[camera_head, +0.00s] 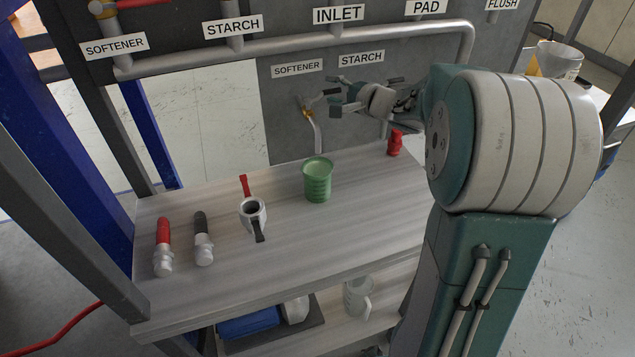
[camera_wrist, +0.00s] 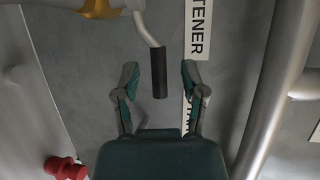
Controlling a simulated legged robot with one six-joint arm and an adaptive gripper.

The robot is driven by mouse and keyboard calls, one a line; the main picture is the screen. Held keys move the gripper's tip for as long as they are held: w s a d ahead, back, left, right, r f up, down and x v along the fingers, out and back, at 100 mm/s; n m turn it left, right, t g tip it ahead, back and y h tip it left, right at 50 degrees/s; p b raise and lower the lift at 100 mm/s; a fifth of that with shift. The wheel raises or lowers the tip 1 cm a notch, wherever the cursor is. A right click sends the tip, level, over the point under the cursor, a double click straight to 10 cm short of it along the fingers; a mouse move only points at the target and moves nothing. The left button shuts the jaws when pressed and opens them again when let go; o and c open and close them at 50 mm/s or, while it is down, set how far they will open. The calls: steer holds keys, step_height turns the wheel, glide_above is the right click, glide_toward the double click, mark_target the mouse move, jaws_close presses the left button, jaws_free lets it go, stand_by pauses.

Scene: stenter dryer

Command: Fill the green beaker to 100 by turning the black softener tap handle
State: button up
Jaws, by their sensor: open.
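The green beaker (camera_head: 317,182) stands upright on the bench, below the softener tap (camera_head: 308,112) and its bent spout. Its fill level cannot be read. The tap's black handle (camera_head: 331,91) points right, towards my gripper (camera_head: 343,92). In the wrist view, the black handle (camera_wrist: 159,73) hangs on a bent metal rod between the two fingertips of my gripper (camera_wrist: 160,70). The fingers are open, with a gap on each side of the handle. The yellow tap body (camera_wrist: 101,8) shows at the top of the wrist view.
A red-handled tap part (camera_head: 395,142) stands at the back right of the bench (camera_head: 280,250). Red and black gripped tools (camera_head: 204,238) and a white fitting (camera_head: 253,214) lie at the left. A grey panel (camera_head: 285,130) with labels and pipes (camera_head: 220,53) is behind.

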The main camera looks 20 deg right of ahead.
steer(key=v, duration=1.1)
stand_by(0.3)
steer(key=v, duration=1.2)
steer(key=w+a+r+n+t+h, duration=0.25)
steer(key=w+r+h, duration=0.2)
steer(key=h, duration=0.55)
steer(key=s+a+f+n+g+y, duration=0.1)
steer(key=s+a+f+n+g, duration=0.4)
steer(key=s+a, duration=0.3)
steer(key=s+a+f+n+g+y, duration=0.2)
steer(key=s+a+f+n+g, duration=0.4)
steer(key=s+a, duration=0.3)
steer(key=shift+s+a+f, duration=0.3)
steer(key=shift+a+f, duration=0.35)
steer(key=shift+a, duration=0.25)
steer(key=shift+n+g, duration=0.25)
